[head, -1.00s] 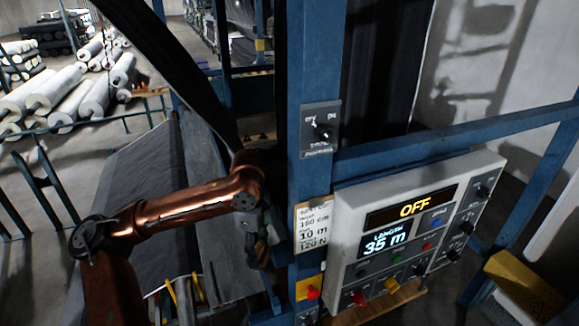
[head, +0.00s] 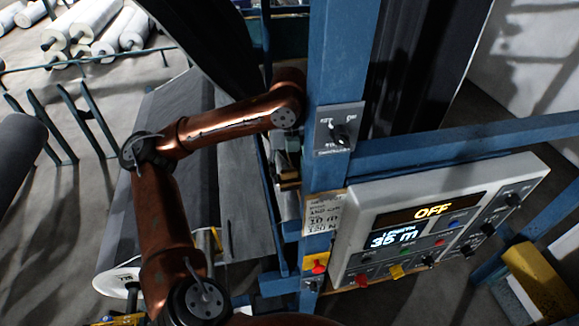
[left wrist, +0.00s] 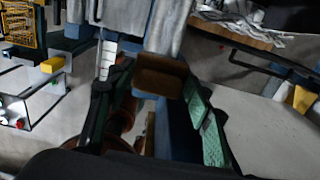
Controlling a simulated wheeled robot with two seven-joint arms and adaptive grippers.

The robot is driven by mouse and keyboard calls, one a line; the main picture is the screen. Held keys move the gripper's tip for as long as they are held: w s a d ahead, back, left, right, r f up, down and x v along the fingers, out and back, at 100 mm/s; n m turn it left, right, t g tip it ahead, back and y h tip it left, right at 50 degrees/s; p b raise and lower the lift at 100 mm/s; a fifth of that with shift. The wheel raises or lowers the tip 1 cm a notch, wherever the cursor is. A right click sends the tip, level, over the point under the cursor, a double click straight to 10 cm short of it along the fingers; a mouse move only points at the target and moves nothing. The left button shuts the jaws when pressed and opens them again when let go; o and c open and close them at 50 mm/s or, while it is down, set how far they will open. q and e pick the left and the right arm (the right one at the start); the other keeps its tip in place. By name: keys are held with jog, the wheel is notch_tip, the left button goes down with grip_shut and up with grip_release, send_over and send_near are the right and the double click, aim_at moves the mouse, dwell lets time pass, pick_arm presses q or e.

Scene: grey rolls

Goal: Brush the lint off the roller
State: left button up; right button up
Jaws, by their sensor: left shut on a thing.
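My left gripper (head: 287,168) is beside the blue post, left of the small switch box, partly hidden by its own wrist. In the left wrist view its green-padded fingers (left wrist: 158,92) are shut on a brown block (left wrist: 160,68), which looks like the brush. A pale grey upright surface (left wrist: 166,28) lies just beyond the block; it may be the roller, and I cannot tell whether they touch. No lint can be made out. My right gripper is not in view.
The blue post (head: 338,70) and control panel (head: 440,215), reading OFF and 35 m, stand right of my left arm. A dark sheet (head: 205,40) slants down above the arm. White rolls (head: 95,22) lie on the floor at the back left.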

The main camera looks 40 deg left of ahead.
aim_at(288, 186)
pick_arm(q)
notch_tip(288, 186, down, 3)
jog(key=shift+s+d+f, duration=0.1)
jog(key=shift+s, duration=0.05)
jog(key=shift+f, duration=1.15)
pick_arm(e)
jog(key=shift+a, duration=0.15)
pick_arm(q)
jog(key=shift+w+a, duration=1.05)
jog(key=shift+a, duration=0.05)
jog(key=shift+w+a, duration=0.1)
jog(key=shift+w, duration=0.25)
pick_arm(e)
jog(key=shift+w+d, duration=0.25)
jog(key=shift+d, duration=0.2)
